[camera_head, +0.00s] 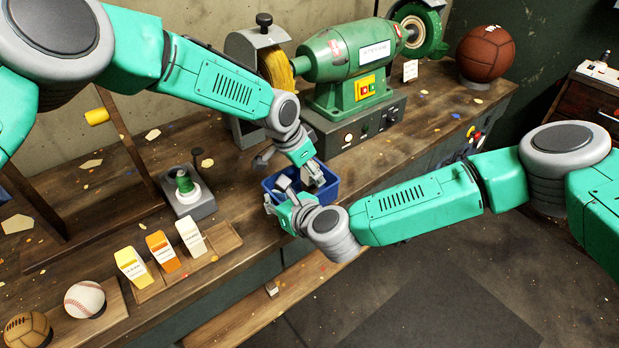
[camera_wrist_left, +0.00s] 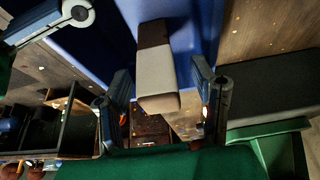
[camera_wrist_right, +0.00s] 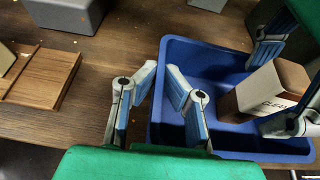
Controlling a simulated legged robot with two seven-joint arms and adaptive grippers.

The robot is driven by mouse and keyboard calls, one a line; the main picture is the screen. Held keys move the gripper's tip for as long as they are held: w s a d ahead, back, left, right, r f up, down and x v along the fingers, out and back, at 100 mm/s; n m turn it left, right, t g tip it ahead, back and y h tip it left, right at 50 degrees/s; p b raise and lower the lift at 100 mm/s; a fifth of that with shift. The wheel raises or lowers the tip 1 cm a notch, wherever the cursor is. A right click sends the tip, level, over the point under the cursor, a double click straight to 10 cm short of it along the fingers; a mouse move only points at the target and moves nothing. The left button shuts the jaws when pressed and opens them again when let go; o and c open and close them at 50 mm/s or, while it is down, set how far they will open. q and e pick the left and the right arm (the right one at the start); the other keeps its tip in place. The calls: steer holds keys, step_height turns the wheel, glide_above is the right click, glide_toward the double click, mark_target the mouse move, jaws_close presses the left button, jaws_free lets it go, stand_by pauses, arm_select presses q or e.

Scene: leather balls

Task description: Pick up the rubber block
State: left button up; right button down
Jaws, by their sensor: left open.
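The rubber block, brown and cream with dark lettering (camera_wrist_right: 265,90), is in the blue bin (camera_head: 326,190). My left gripper (camera_head: 300,178) reaches down into the bin from above. In the left wrist view its fingers (camera_wrist_left: 162,98) stand apart on either side of the block (camera_wrist_left: 157,75), with gaps to it. The right wrist view shows the same fingers beside the block. My right gripper (camera_wrist_right: 165,78) has its fingers closed on the bin's left wall, one inside and one outside. In the head view the arms largely hide the block.
A green bench grinder (camera_head: 350,62) stands behind the bin. A wooden tray with yellow, orange and white blocks (camera_head: 190,236) lies to the left. A grey joystick box (camera_head: 187,190) and a baseball (camera_head: 85,299) are also on the bench. The bench's front edge is close to the bin.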

arm_select(q)
steer(key=shift+f, duration=0.1)
jaws_close()
step_height(320, 180, up, 10)
steer(key=shift+r, duration=0.1)
stand_by(0.5)
arm_select(e)
steer(key=c, duration=1.6)
jaws_free()
steer(key=shift+c, duration=0.2)
